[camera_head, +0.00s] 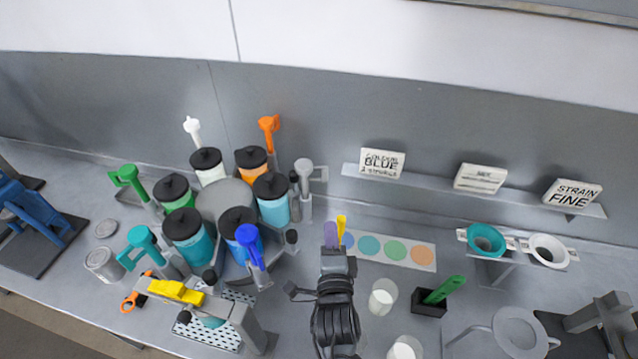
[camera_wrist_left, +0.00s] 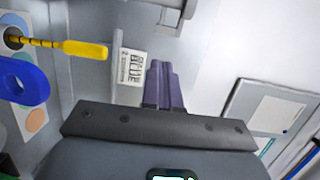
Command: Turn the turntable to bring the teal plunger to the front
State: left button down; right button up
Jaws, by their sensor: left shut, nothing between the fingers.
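The turntable's round grey hub (camera_head: 222,200) is ringed by several black-lidded canisters, each with a coloured plunger handle beside it. The teal plunger (camera_head: 143,240) stands at the front left of the ring, beside a teal canister (camera_head: 190,245). The blue plunger (camera_head: 250,245) is at the front right; a blue ring-shaped handle (camera_wrist_left: 22,80) shows in the left wrist view. My left gripper (camera_head: 331,234) has purple fingers, shut and empty, right of the turntable and apart from it. The fingers also show in the left wrist view (camera_wrist_left: 165,85). My right gripper is not seen.
A grey stand with a yellow bar (camera_head: 176,292) rises over a perforated tray (camera_head: 205,335) in front of the turntable. A strip of coloured discs (camera_head: 395,251) lies behind my gripper. White cups (camera_head: 382,298) and a black holder (camera_head: 428,303) stand to its right.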

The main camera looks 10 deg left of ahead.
pick_arm(q)
jog(key=w+a+p, duration=0.2)
jog(key=w, duration=1.1)
jog(key=shift+w+a, duration=0.15)
jog(key=shift+a, duration=0.1)
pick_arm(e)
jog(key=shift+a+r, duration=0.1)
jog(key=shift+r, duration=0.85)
pick_arm(q)
jog(key=shift+r, duration=0.1)
